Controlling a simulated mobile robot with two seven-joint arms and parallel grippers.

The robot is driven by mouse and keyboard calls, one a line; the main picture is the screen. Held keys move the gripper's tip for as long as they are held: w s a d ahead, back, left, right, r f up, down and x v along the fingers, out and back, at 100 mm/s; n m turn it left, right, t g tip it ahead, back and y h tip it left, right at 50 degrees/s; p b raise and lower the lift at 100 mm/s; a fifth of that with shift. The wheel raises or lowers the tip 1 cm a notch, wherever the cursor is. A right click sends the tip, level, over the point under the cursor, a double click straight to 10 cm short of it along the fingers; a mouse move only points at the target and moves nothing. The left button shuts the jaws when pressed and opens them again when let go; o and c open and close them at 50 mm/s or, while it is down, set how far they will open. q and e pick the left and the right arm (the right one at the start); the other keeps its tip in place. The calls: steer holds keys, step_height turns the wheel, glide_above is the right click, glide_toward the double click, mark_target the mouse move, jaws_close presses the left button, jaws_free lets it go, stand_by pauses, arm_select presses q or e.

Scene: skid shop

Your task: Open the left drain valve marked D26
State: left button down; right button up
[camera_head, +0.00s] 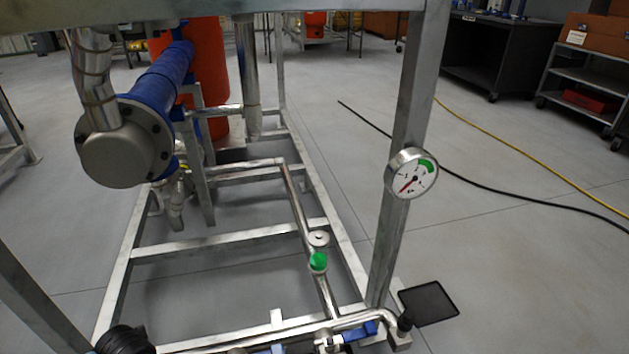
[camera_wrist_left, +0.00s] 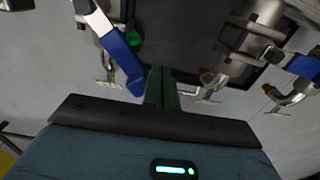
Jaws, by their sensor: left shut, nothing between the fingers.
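In the left wrist view, a valve with a blue lever (camera_wrist_left: 125,68) hangs at the upper left, its lever slanting down to the right. A second valve with a blue lever (camera_wrist_left: 302,66) is at the right. No D26 mark can be read, so I cannot tell which valve carries it. My left gripper (camera_wrist_left: 161,82) is shut and empty, just right of the first lever's end; contact cannot be told. In the head view, blue levers (camera_head: 364,331) show at the bottom edge, partly cut off. My right gripper is in neither view.
The grey skid frame (camera_head: 230,243) surrounds the piping, with an upright post at right carrying a pressure gauge (camera_head: 411,174). A green knob (camera_head: 318,261) sits on a pipe. A black plate (camera_head: 429,303) juts out at lower right. Hoses cross the open floor at right.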

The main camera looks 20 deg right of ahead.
arm_select(q)
steer(key=shift+s+a, duration=0.1)
steer(key=shift+s, duration=0.15)
steer(key=shift+a, duration=0.1)
steer(key=shift+s+a+p, duration=0.45)
steer(key=shift+s+p, duration=0.1)
steer(key=shift+s+a, duration=0.15)
steer(key=shift+s, duration=0.1)
steer(key=shift+a, duration=0.15)
